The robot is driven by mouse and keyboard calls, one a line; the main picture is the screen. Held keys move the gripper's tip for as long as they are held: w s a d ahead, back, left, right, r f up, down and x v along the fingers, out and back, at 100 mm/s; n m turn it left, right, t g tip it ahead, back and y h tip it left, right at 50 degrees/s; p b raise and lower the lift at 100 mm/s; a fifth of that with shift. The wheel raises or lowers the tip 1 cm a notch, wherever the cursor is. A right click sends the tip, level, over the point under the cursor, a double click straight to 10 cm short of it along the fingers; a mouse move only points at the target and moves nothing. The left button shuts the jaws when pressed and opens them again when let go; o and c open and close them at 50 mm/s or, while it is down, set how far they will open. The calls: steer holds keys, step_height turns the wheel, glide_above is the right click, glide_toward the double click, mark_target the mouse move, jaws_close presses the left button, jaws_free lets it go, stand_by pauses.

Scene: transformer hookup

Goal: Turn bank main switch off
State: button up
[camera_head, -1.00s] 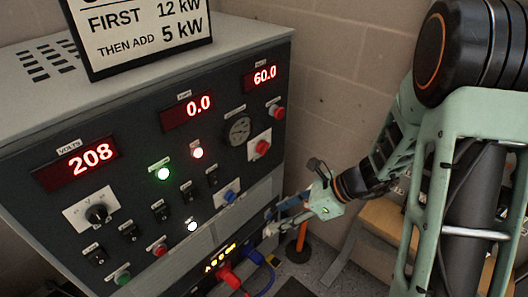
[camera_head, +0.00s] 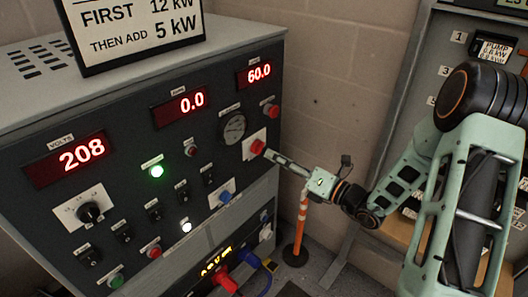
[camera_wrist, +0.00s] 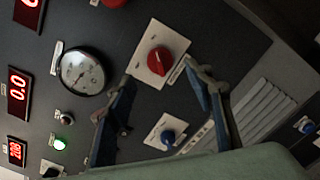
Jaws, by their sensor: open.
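A red rotary knob (camera_head: 257,147) on a white plate sits at the right side of the dark panel. It also shows in the wrist view (camera_wrist: 158,61). A blue rotary knob (camera_head: 225,197) on a white plate sits below it, also in the wrist view (camera_wrist: 168,136). I cannot read which label names the bank main switch. My gripper (camera_head: 271,155) is in front of the red knob. In the wrist view my gripper (camera_wrist: 160,82) is open, with one finger on each side of the red knob's plate. I cannot tell if the fingers touch anything.
A round gauge (camera_head: 233,128) and a red button (camera_head: 271,111) are close to the red knob. A green lamp (camera_head: 156,171) and a white lamp (camera_head: 186,226) are lit. Red and blue plugs are low on the panel. An orange-and-white post (camera_head: 299,228) stands right of the cabinet.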

mark_target(259, 147)
steer(key=x, duration=0.5)
steer(key=shift+w+a, duration=0.2)
steer(key=shift+a, duration=0.1)
steer(key=shift+c, duration=0.7)
steer(key=c, duration=1)
